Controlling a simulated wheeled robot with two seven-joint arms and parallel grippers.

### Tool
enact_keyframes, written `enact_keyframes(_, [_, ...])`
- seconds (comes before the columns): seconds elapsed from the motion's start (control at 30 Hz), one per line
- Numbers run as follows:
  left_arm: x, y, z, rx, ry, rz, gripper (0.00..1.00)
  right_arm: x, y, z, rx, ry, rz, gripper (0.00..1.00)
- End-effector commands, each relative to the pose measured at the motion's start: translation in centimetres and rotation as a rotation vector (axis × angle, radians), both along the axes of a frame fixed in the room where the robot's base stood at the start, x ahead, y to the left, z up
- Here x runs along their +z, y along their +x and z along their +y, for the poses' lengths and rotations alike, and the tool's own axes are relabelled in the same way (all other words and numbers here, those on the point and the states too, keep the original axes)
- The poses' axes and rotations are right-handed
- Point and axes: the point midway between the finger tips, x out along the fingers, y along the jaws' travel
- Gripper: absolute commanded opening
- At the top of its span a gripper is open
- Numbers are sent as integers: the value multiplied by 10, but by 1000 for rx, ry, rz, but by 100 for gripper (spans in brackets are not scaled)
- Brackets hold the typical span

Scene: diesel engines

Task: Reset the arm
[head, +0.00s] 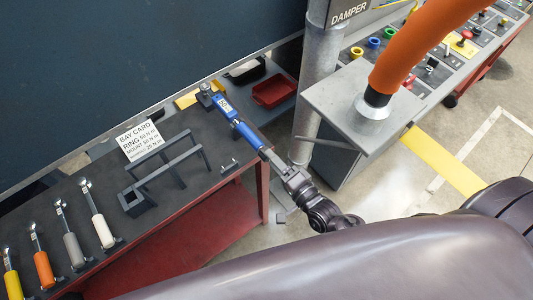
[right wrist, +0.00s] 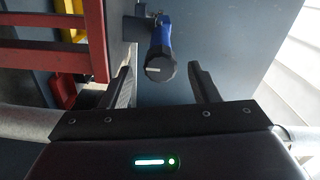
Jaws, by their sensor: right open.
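My right gripper (head: 278,162) is off the front edge of the dark bench, in line with a blue torque wrench (head: 232,117) that has a small display. The wrench lies with its head over the bench and its handle towards me. In the right wrist view my gripper (right wrist: 160,84) is open, with one dark finger on each side. The black round end cap of the wrench (right wrist: 160,68) shows in the gap between the fingers. Clear space shows between the cap and both fingers. I cannot tell how deep the cap sits. My left gripper is not in view.
The bench (head: 195,195) holds a dark frame (head: 165,165), a bay card (head: 139,140), a red tray (head: 273,91) and several handled tools (head: 103,228). A grey pillar (head: 316,80) and a grey stand with an orange hose (head: 415,50) are close on the right.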

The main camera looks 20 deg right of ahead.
Motion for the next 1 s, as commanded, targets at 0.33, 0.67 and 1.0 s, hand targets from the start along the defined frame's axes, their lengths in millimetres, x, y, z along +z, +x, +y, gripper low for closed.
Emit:
enact_keyframes(0.33, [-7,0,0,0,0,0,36,0,-24,-9,1,1,0,55])
enact_keyframes(0.67, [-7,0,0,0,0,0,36,0,-24,-9,1,0,-1,55])
enact_keyframes(1.0, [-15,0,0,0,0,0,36,-62,-30,-3,5,-121,94,55])
